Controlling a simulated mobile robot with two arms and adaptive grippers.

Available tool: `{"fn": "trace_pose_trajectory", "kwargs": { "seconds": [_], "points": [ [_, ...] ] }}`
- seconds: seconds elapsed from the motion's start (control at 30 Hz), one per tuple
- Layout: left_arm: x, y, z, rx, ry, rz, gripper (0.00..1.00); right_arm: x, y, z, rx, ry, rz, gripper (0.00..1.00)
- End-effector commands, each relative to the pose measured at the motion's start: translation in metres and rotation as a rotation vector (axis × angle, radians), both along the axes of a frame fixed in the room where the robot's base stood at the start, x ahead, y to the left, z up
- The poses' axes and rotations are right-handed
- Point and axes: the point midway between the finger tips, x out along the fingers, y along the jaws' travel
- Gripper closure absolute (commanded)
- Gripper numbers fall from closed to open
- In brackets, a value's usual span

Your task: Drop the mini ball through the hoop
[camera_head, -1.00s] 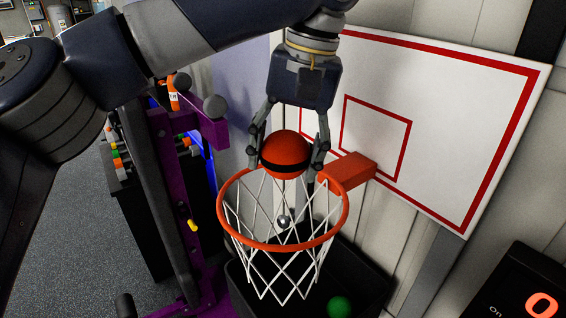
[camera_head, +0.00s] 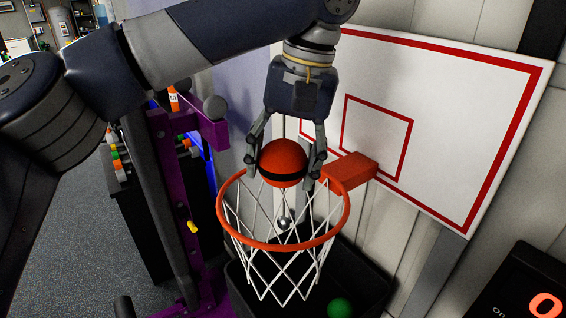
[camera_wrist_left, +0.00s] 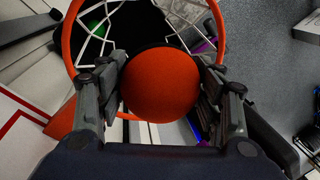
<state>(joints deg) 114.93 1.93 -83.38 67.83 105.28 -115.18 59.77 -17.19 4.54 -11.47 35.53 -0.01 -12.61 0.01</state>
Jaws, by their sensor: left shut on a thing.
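The orange mini ball (camera_head: 283,161) with a black band is between the fingers of my left gripper (camera_head: 284,168), which is shut on it. The ball also shows in the left wrist view (camera_wrist_left: 160,86), with my left gripper (camera_wrist_left: 160,92) on both sides of it. The hoop (camera_head: 236,238) is an orange ring with a white net (camera_head: 270,272), fixed to the white backboard (camera_head: 470,120). In the head view the ball overlaps the back part of the ring. In the wrist view the ring (camera_wrist_left: 68,45) shows beyond the ball, partly hidden by it. My right gripper is not in view.
A black bin (camera_head: 375,285) below the hoop holds a green ball (camera_head: 339,307). A purple rack frame (camera_head: 172,190) with weights stands left of the hoop. A dark device (camera_head: 530,285) with an orange mark is at the lower right.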

Motion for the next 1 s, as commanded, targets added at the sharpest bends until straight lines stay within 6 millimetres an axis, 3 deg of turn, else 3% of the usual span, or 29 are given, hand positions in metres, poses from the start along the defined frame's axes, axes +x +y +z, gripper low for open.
{"fn": "trace_pose_trajectory", "kwargs": {
  "seconds": [0.3, 0.33, 0.4, 0.8, 1.0],
  "points": [
    [0.000, 0.000, 0.000, 0.000, -0.001, 0.000, 0.59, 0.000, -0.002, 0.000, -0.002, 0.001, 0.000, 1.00],
    [0.000, 0.000, 0.000, 0.000, -0.001, 0.000, 0.32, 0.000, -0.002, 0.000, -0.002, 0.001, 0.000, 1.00],
    [0.000, 0.000, 0.000, 0.000, -0.001, 0.000, 0.17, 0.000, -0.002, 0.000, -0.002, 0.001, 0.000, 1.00],
    [0.000, 0.000, 0.001, 0.000, -0.001, 0.000, 0.16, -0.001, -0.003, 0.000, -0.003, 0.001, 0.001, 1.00],
    [0.000, -0.004, 0.021, 0.002, -0.005, 0.002, 0.16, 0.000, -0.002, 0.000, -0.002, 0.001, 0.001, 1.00]
  ]
}}
